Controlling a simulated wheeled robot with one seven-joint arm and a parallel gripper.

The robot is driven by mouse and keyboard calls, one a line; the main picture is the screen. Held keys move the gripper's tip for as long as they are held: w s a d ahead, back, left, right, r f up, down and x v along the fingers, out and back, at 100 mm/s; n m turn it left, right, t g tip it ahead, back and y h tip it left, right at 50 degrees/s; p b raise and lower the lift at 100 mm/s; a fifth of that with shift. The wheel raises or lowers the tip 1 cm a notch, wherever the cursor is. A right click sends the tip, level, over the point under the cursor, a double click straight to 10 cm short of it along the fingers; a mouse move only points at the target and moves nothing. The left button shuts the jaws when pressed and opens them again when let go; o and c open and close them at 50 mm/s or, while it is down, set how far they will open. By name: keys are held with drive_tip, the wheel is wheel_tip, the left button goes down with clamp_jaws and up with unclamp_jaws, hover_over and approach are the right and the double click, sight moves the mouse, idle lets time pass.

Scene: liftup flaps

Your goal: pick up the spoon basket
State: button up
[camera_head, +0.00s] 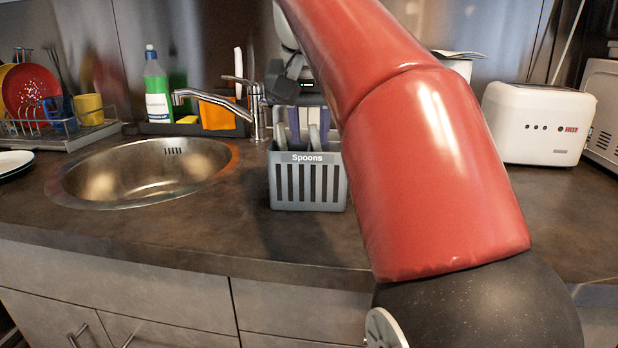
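The spoon basket (308,187) is a grey slotted container with a "Spoons" label on its front. It stands upright on the dark counter, right of the sink, and my red arm covers part of its right side. Light grey and bluish upright shapes show in its top; I cannot tell which are utensils and which may be finger parts. My gripper (287,88) appears as dark grey parts just above and behind the basket, partly hidden by my arm. Its fingertips are not clear, so its opening and any contact with the basket cannot be made out.
A round metal sink (145,172) with a faucet (256,112) lies left of the basket. A green-and-white soap bottle (157,95) stands behind the sink. A dish rack (60,138) is at far left. A white toaster (538,125) stands right. The counter before the basket is clear.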

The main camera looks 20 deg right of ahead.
sight(309, 145)
drive_tip(key=shift+x, duration=1.55)
drive_tip(key=shift+a, duration=0.15)
clamp_jaws()
drive_tip(key=shift+r, duration=0.1)
